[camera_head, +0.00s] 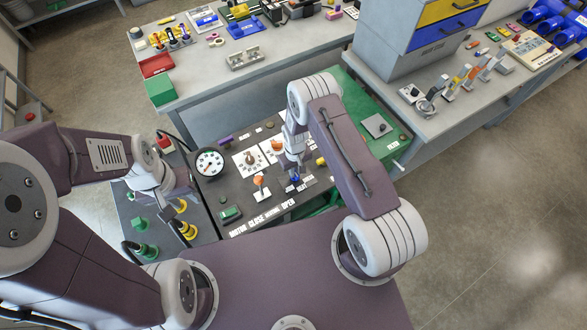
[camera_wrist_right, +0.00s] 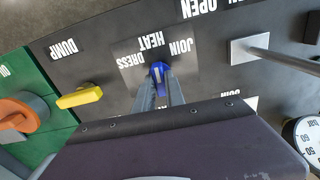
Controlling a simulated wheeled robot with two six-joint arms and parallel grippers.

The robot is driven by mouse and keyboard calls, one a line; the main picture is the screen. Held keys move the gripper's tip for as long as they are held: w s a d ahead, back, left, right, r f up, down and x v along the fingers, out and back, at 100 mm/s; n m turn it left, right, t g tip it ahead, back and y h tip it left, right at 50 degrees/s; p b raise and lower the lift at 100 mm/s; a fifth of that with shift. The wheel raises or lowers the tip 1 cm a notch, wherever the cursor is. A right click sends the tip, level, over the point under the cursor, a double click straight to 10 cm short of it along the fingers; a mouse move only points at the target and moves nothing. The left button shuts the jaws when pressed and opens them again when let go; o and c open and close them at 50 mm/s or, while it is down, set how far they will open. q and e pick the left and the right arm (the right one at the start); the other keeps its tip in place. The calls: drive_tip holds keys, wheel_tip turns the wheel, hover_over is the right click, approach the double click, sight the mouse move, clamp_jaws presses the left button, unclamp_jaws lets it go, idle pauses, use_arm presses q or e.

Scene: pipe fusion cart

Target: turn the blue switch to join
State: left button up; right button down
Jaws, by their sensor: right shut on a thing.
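The blue switch (camera_wrist_right: 159,73) sits on a grey plate on the dark panel in the right wrist view, among the words JOIN, HEAT and PRESS. Its exact pointing direction is partly hidden by the fingers. My right gripper (camera_wrist_right: 160,84) is shut on the blue switch, one finger on each side. In the head view the blue switch (camera_head: 295,181) shows just below my right gripper (camera_head: 293,172). My left gripper (camera_head: 178,203) hangs over the left part of the cart, away from the switch; its fingers are too unclear to tell open from shut.
A yellow switch (camera_wrist_right: 80,97) by DUMP and an orange knob (camera_wrist_right: 18,113) are on one side of the blue switch. A grey lever (camera_wrist_right: 275,54) and a gauge (camera_wrist_right: 304,138) are on the other. In the head view an orange-handled lever (camera_head: 260,181) stands close to my right gripper.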

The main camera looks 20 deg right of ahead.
drive_tip(key=shift+f+m+b, duration=0.25)
drive_tip(key=shift+m+b, duration=0.4)
drive_tip(key=shift+m, duration=0.05)
drive_tip(key=m+b, duration=0.2)
drive_tip(key=m, duration=0.1)
drive_tip(key=shift+s, duration=0.2)
drive_tip(key=m+b, duration=0.1)
drive_tip(key=m, duration=0.2)
drive_tip(key=shift+r, duration=0.1)
drive_tip(key=shift+w+r+m+b, duration=0.15)
drive_tip(key=shift+m+b, duration=0.4)
drive_tip(key=shift+m, duration=0.45)
drive_tip(key=c, duration=1.5)
unclamp_jaws()
drive_tip(key=shift+o, duration=0.5)
drive_tip(key=shift+w+a, duration=0.1)
drive_tip(key=shift+a, duration=0.05)
